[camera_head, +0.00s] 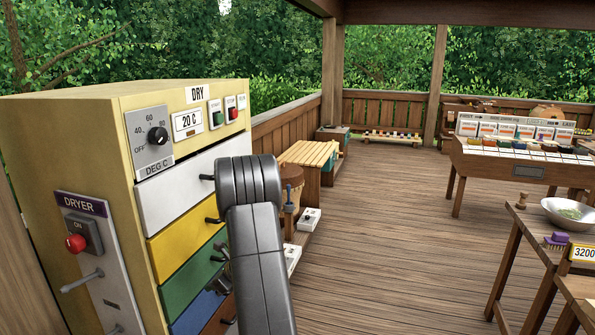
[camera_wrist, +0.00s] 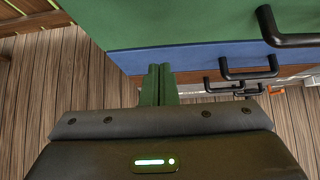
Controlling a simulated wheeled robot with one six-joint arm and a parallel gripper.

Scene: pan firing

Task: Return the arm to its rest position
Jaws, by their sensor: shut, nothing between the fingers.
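My gripper (camera_wrist: 159,82) shows in the wrist view with its two fingers together and nothing between them. It is beside the drawer fronts of the dryer cabinet, which is pale yellow in the head view (camera_head: 80,130). The green drawer (camera_wrist: 180,22) and blue drawer (camera_wrist: 180,58) lie just past the fingertips in the wrist view, with black handles to the right. I cannot tell whether the fingers touch a drawer.
The cabinet has a white drawer (camera_head: 185,190) and a yellow drawer (camera_head: 185,243) with protruding handles. A slatted wooden box (camera_head: 312,153) stands along the railing. A table with a metal bowl (camera_head: 570,213) is at right. The plank floor (camera_head: 400,220) between is clear.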

